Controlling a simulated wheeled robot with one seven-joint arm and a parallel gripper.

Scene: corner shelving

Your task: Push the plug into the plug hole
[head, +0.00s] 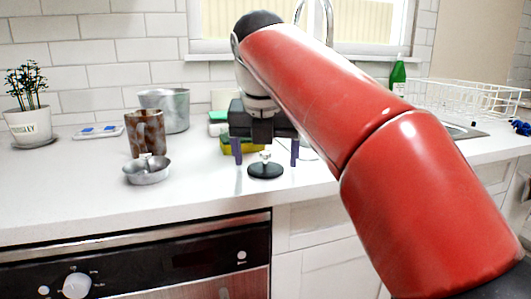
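A black disc with a small pale knob on top, which looks like the plug (265,171), is at the counter just below my gripper. My gripper (266,160) points down with its two dark fingers spread wide, one to each side of the knob in this view. I see no contact between the fingers and the plug. I cannot tell whether the plug is exactly between them or nearer to the camera. A shallow round metal dish with a small upright knob (147,172) stands to the left. No plug hole is clearly visible; my red arm hides part of the sink area.
A brown mottled cup (146,133) and a metal pot (170,110) stand left of my gripper. A yellow and green sponge stack (228,146) is behind it. A plant pot (30,125), green bottle (397,76) and white rack (465,97) stand farther out. The left front counter is clear.

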